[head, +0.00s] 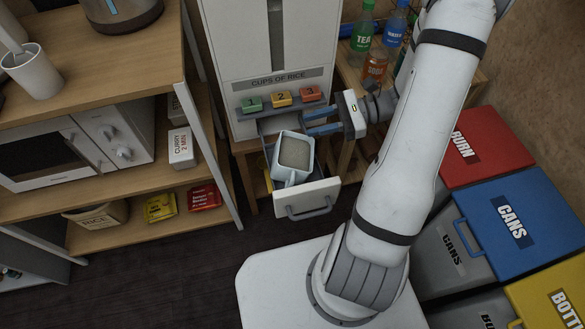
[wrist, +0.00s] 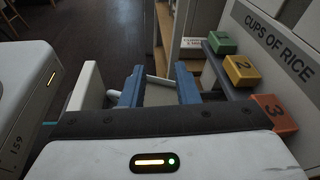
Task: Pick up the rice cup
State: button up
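The rice cup (head: 280,173) is a pale, squarish cup filled with greyish rice. It stands upright in the pulled-out drawer (head: 321,190) at the foot of the white rice dispenser (head: 249,48). My gripper (head: 306,123) is open, its two blue fingers pointing left. In the head view it appears just above and right of the cup, apart from it. In the wrist view, the fingers (wrist: 158,84) are spread, with a pale shape between them, mostly hidden by the gripper body; I cannot tell whether it is the cup.
Dispenser buttons 1 (head: 252,104), 2 (head: 281,98) and 3 (head: 309,93) sit close above my gripper. Bottles (head: 362,30) stand behind my arm. Red (head: 492,142) and blue (head: 515,222) bins stand right. A wooden shelf (head: 95,182) stands left. Dark floor is free at lower left.

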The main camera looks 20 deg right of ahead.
jog(key=w+d+f+m+t+y+b, duration=0.2)
jog(key=d+f+m+t+b, duration=0.25)
jog(key=f, duration=0.45)
jog(key=x, duration=0.5)
jog(key=f+b+x, duration=0.1)
jog(key=x, duration=0.1)
jog(key=shift+w+a, duration=0.1)
jog(key=shift+w, duration=0.35)
jog(key=shift+w+a+r, duration=0.1)
jog(key=shift+w+a, duration=0.05)
jog(key=shift+a, duration=0.1)
jog(key=shift+c, duration=0.2)
grip_shut()
